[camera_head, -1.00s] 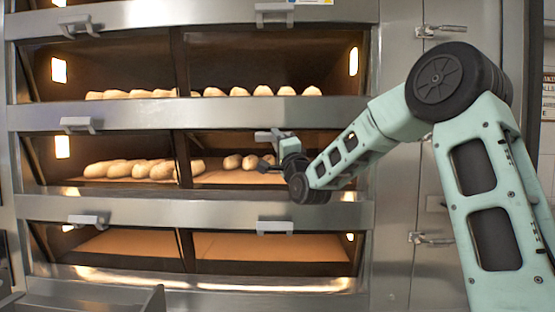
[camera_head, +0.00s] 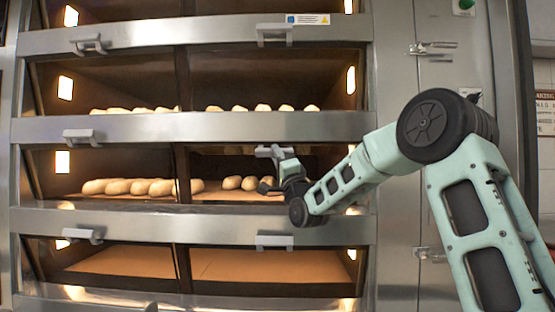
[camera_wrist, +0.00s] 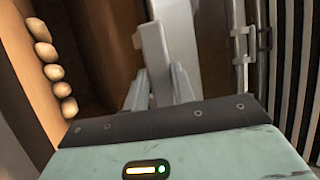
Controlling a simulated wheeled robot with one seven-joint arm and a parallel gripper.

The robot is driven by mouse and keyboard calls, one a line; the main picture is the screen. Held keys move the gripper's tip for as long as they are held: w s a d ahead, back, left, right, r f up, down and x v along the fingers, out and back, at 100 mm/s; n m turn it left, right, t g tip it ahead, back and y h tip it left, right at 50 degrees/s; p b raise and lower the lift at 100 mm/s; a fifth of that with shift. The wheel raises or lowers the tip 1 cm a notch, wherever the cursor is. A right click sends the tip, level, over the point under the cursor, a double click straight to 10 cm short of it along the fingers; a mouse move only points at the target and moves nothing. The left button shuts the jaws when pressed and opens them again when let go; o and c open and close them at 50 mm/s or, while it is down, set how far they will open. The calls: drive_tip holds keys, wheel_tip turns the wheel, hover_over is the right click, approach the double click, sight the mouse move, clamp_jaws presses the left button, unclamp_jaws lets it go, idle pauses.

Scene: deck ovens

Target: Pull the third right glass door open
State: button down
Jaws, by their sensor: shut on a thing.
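The right glass door in the row with the held handle has a grey bar handle (camera_head: 270,152), which sits below the level of the steel strip above it. The door looks tilted a little outward; its glass is hard to make out. My gripper (camera_head: 272,165) is shut on this handle. In the wrist view the handle (camera_wrist: 153,50) passes between the two fingers of my gripper (camera_wrist: 158,88). Bread loaves (camera_head: 240,183) lie on the deck behind the door and also show at the left of the wrist view (camera_wrist: 53,72).
The left door's handle (camera_head: 83,136) in the same row sits up on its steel strip (camera_head: 140,127). Another right handle (camera_head: 275,242) is just below my gripper, and one (camera_head: 275,35) is higher up. A latched steel panel (camera_head: 432,48) stands to the right.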

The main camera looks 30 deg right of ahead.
drive_tip(key=c, duration=1.2)
unclamp_jaws()
drive_tip(key=shift+o, duration=0.2)
drive_tip(key=d+b+v, duration=0.1)
drive_tip(key=v, duration=1.6)
drive_tip(key=shift+s+a, duration=0.25)
drive_tip(key=shift+a, duration=0.2)
drive_tip(key=shift+a+f, duration=0.1)
drive_tip(key=shift+f, duration=0.05)
